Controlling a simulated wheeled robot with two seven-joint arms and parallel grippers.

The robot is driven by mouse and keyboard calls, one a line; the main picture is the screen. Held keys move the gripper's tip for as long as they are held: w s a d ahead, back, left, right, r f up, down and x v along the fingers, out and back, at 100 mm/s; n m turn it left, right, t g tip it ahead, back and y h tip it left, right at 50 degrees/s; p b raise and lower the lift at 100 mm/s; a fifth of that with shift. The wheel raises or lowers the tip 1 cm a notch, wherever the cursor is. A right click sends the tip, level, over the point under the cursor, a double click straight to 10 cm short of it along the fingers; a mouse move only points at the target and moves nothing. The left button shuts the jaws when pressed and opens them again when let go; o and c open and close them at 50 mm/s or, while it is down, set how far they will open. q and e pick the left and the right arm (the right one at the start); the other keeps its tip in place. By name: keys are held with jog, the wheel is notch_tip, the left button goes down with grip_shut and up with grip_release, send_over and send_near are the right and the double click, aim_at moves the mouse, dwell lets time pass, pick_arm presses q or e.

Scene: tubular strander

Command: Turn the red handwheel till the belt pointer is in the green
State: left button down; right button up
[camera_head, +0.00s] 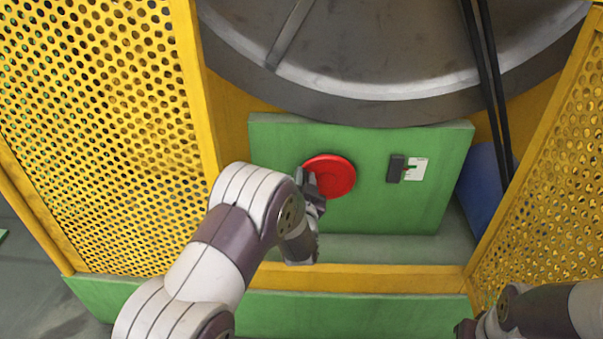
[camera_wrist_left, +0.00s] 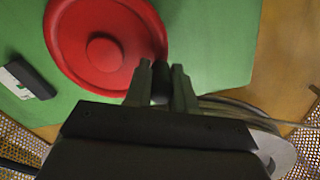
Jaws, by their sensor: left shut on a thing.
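The red handwheel (camera_head: 332,175) is a round disc on the green panel (camera_head: 368,205). In the left wrist view the handwheel (camera_wrist_left: 103,46) has a raised round hub, and a dark knob (camera_wrist_left: 160,84) shows at its rim. My left gripper (camera_head: 312,184) is at the wheel's left edge. In the left wrist view its fingers (camera_wrist_left: 160,76) are on either side of the knob and shut on it. Right of the wheel is a dark block (camera_head: 396,168) beside a white scale plate (camera_head: 417,169) with a small green mark. The pointer's exact reading is too small to tell. My right gripper (camera_head: 465,328) is barely in view at the bottom right.
Yellow perforated guards (camera_head: 100,120) stand left and right (camera_head: 560,190) of the opening. A large grey drum (camera_head: 350,50) is above the panel, with dark belts (camera_head: 487,80) running down at its right. A yellow rail (camera_head: 370,279) crosses below. Space before the panel's right half is clear.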

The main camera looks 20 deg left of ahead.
pick_arm(q)
jog(key=r+m+p, duration=0.1)
jog(key=d+m+p, duration=0.1)
jog(key=m+p, duration=0.1)
jog(key=shift+w+d+r, duration=0.1)
jog(key=shift+w+r, duration=0.05)
jog(key=shift+r, duration=0.25)
jog(key=shift+d+m+p, duration=0.15)
jog(key=shift+m+p, duration=0.35)
jog(key=shift+m, duration=0.2)
jog(key=c, duration=0.9)
grip_release()
jog(key=shift+c, duration=0.2)
jog(key=shift+d+r, duration=0.1)
